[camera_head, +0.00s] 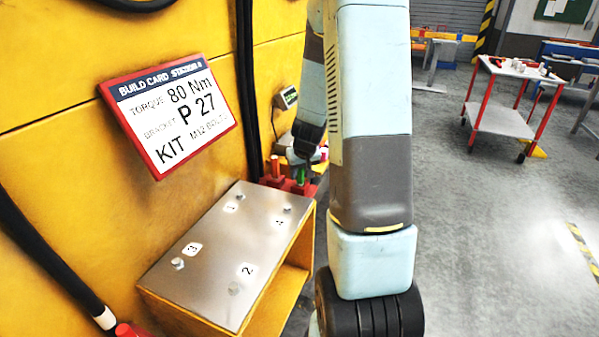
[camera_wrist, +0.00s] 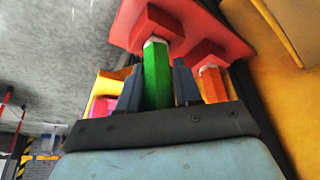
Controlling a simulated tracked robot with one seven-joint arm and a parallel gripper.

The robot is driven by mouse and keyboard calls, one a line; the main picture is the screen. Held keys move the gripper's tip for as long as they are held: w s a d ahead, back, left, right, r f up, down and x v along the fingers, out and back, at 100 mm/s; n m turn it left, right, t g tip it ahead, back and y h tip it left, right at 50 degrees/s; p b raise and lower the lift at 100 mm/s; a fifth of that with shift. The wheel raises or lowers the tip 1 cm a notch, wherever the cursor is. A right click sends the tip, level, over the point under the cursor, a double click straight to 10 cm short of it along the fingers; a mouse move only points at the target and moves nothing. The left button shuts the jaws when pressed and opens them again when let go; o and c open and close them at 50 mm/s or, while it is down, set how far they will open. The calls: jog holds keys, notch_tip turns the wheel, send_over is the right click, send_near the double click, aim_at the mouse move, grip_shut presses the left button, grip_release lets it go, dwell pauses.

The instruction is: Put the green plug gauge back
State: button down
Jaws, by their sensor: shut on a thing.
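The green plug gauge (camera_wrist: 157,80) is between the two dark fingers of my gripper (camera_wrist: 158,88) in the wrist view. Its far end, with a pale ring, meets a raised red socket of the red holder (camera_wrist: 197,22); I cannot tell how deep it sits. An orange plug gauge (camera_wrist: 213,84) stands in the neighbouring red socket, beside my right finger. In the head view my gripper (camera_head: 303,163) is low over the red holder (camera_head: 270,181), behind the metal-topped box. A little of the green gauge (camera_head: 301,175) shows there, and the orange gauge (camera_head: 275,166) stands to its left.
The metal-topped yellow box (camera_head: 222,243) with numbered labels stands in front of the holder. A yellow wall with a build card (camera_head: 170,112) is on the left. A small display (camera_head: 286,97) is behind my arm. In the wrist view a pink thing (camera_wrist: 103,106) lies left of my fingers.

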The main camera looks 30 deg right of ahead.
jog(key=c, duration=0.7)
grip_release()
jog(key=w+d+r+v, duration=0.1)
jog(key=w+v, duration=0.1)
jog(key=v, duration=1.8)
jog(key=shift+a, duration=0.45)
jog(key=shift+w, duration=0.15)
